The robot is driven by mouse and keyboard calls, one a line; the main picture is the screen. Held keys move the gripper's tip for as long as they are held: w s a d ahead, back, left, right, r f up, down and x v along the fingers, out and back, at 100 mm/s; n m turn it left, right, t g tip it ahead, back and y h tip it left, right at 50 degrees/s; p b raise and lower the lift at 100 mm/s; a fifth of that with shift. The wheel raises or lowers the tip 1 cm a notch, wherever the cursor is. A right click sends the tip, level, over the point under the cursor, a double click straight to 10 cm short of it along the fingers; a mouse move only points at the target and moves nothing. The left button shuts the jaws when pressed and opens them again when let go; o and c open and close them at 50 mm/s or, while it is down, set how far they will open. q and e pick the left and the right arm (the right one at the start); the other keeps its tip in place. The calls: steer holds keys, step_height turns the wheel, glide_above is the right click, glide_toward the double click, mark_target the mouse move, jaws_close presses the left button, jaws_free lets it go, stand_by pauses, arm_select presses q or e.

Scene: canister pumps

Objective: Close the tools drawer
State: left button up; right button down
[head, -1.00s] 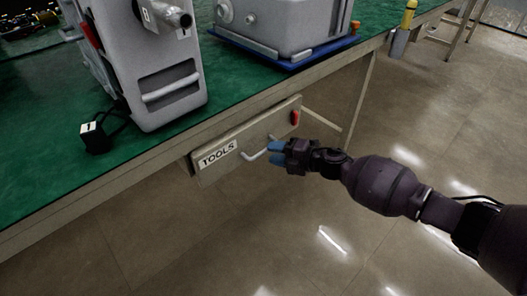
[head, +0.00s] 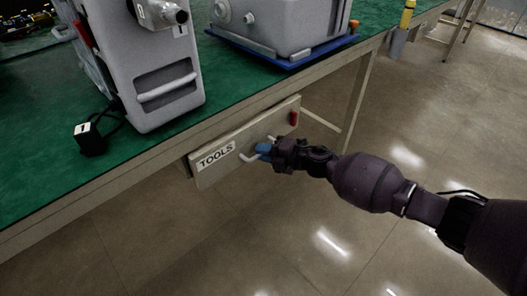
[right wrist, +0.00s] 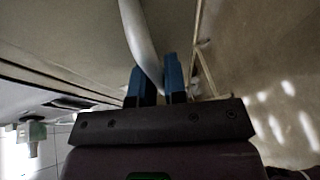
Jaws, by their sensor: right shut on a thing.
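The tools drawer (head: 213,170) is under the green-topped bench, its front labelled TOOLS. Its front panel stands slightly out from the bench edge. A pale bar handle (head: 249,158) crosses the front, with a red piece near the right end. My right gripper (head: 264,150) is at the handle, its blue fingers on the bar. In the right wrist view the handle (right wrist: 141,38) runs down between the two blue fingers of the right gripper (right wrist: 155,82), which are shut on it. My left gripper is not in view.
The bench (head: 50,165) carries a grey canister pump (head: 155,70), a second grey pump on a blue tray (head: 285,58), and a black plug (head: 89,138) tagged 1. A bench leg (head: 357,95) stands right of the drawer. The floor in front is clear.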

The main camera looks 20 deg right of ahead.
mark_target(256, 144)
steer(key=w, duration=0.1)
steer(key=w+a, duration=0.1)
steer(key=w, duration=0.1)
steer(key=shift+w+a, duration=0.15)
steer(key=shift+w, duration=0.1)
steer(key=shift+w+r, duration=0.1)
steer(key=shift+w, duration=0.05)
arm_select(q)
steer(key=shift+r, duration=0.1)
arm_select(e)
steer(key=c, duration=1.2)
jaws_free()
steer(key=shift+w+a, duration=0.1)
steer(key=shift+w, duration=0.05)
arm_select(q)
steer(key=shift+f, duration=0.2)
arm_select(e)
steer(key=shift+r, duration=0.1)
